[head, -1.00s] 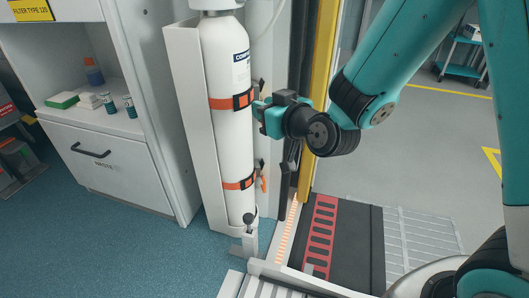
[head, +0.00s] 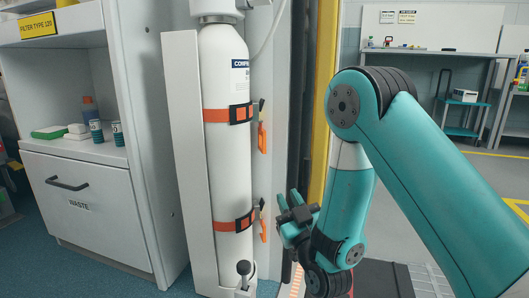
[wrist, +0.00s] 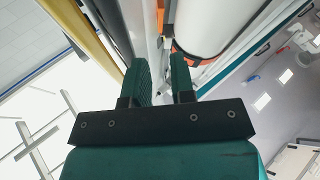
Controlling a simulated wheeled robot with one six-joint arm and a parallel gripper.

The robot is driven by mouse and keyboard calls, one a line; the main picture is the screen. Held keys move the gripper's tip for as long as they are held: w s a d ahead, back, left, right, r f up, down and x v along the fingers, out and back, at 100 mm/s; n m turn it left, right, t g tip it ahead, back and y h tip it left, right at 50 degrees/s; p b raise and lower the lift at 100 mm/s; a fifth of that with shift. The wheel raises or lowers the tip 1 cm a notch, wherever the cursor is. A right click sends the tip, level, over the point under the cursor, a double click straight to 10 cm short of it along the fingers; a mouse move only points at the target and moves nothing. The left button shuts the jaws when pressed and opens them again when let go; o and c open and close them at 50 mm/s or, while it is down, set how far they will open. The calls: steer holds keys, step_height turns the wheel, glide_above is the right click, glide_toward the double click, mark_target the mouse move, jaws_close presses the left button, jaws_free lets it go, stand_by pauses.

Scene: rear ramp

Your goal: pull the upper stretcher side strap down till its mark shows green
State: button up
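A white cylinder (head: 226,165) stands upright in a white bracket; no stretcher shows. An upper orange strap (head: 216,115) crosses it, with a dark buckle (head: 241,113) and an orange tail (head: 262,138) hanging at its right. A lower orange strap (head: 226,226) has a similar tail (head: 263,231). I see no green mark. My gripper (head: 290,208) is right of the cylinder, well below the upper tail and near the lower tail's height. In the wrist view my gripper (wrist: 161,64) has its fingers apart with nothing between them; an orange strap (wrist: 203,57) shows beyond.
A white cabinet (head: 95,200) with a waste drawer and a shelf of small bottles stands at the left. A yellow post (head: 325,90) rises right of the cylinder, behind my arm. A workbench (head: 430,55) stands far back at the right, with open floor before it.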

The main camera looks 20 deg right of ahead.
steer(key=p, duration=0.8)
glide_toward(264, 150)
steer(key=x, duration=0.3)
steer(key=b+x, duration=0.1)
steer(key=x, duration=0.2)
steer(key=f+b+x, duration=0.1)
steer(key=x, duration=0.3)
steer(key=shift+w+d, duration=0.15)
steer(key=shift+w, duration=0.05)
jaws_close()
